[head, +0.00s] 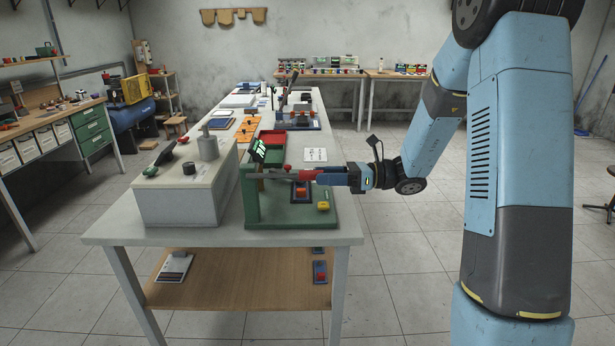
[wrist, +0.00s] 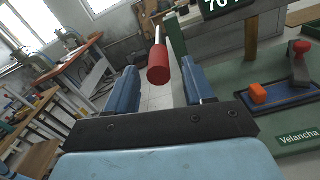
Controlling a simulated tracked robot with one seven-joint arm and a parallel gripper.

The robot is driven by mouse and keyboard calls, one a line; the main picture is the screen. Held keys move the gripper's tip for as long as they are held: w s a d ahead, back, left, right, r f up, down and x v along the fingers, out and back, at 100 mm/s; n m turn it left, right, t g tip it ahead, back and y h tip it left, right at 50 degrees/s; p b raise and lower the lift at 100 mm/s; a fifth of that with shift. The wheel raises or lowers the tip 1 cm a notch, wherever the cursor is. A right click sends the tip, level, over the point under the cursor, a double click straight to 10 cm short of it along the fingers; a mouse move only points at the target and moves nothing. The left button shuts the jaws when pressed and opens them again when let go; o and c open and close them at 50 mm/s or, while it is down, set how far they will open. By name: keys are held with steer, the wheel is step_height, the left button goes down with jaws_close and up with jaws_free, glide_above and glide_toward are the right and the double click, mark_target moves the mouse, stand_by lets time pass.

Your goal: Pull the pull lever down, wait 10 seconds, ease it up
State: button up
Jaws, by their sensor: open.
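The pull lever is a thin metal rod with a red cylindrical grip (wrist: 158,67), seen ahead in the wrist view. The rod runs up and away from the grip towards a green upright (wrist: 176,48). My gripper (wrist: 160,78) is open, with one blue finger on each side of the red grip in the picture. I cannot tell whether either finger touches it. In the head view my gripper (head: 314,175) reaches in from the right, level, at the green stand (head: 251,195) on the table.
A dark display (wrist: 224,6) reading about 70 sits above the stand. A grey box (head: 190,190) stands left of the stand.

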mark_target(308, 173)
steer(key=shift+a, duration=2.45)
steer(key=shift+c, duration=0.2)
jaws_close()
